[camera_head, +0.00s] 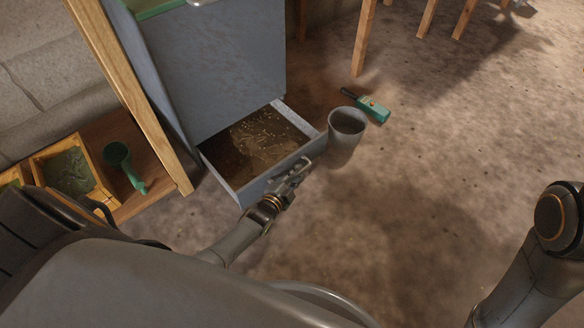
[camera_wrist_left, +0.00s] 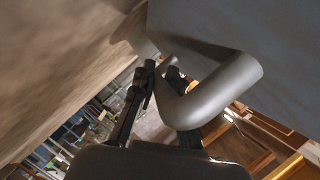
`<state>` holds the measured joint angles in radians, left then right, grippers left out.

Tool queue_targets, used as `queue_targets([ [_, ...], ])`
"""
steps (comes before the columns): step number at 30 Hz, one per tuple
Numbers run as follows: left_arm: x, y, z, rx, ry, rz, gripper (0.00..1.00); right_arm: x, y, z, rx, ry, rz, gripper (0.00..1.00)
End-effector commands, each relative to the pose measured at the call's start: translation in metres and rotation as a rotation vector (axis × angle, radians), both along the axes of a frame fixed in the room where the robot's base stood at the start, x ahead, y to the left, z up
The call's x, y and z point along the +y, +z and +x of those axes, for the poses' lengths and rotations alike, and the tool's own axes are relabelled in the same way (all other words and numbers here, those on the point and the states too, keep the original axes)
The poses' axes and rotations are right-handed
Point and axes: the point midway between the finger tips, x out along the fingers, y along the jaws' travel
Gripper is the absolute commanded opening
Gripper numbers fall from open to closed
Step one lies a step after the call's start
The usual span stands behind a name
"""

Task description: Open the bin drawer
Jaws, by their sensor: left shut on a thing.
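The bin drawer (camera_head: 275,176) is pulled out from the bottom of the blue-grey cabinet (camera_head: 215,68). Brown soil-like matter with pale bits covers its floor. My left gripper (camera_head: 296,172) is at the drawer's front panel, shut on the drawer handle. In the left wrist view the handle (camera_wrist_left: 222,88) is a thick bent grey bar, and the fingers of my left gripper (camera_wrist_left: 160,72) close around its far part. The exact contact is partly hidden by the bar. My right arm shows at the right edge of the head view, but its gripper is out of view.
A grey cup-shaped container (camera_head: 345,136) stands on the floor close to the drawer's right front corner. A green handheld tool (camera_head: 371,107) lies behind it. At left are a wooden post (camera_head: 137,95), a green scoop (camera_head: 122,163) and wooden trays (camera_head: 91,190). Floor to the right is clear.

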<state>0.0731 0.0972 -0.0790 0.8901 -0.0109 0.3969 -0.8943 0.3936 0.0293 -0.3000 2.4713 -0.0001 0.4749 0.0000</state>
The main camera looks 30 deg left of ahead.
Motion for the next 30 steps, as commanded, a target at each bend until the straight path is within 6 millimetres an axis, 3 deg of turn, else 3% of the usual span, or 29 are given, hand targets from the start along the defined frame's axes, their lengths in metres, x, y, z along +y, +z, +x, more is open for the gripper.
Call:
queue_targets([
  [11, -0.0018, -0.0009, -0.0014, 0.001, 0.0, 0.0, 0.0, 0.0001, -0.0005, 0.0001, 0.0, 0.0, 0.0, 0.4],
  [12, -0.0018, -0.0009, -0.0013, 0.001, 0.0, 0.0, 0.16, 0.0001, -0.0005, 0.0001, 0.0, 0.001, 0.0, 0.4],
  [15, -0.0018, -0.0008, -0.0013, 0.001, 0.0, 0.0, 0.37, 0.0001, -0.0004, 0.0001, 0.0, 0.001, 0.0, 0.4],
  [30, -0.0013, 0.0088, -0.0008, -0.001, -0.001, 0.001, 0.37, 0.0, 0.0, 0.001, 0.003, 0.0, 0.0, 0.4],
])
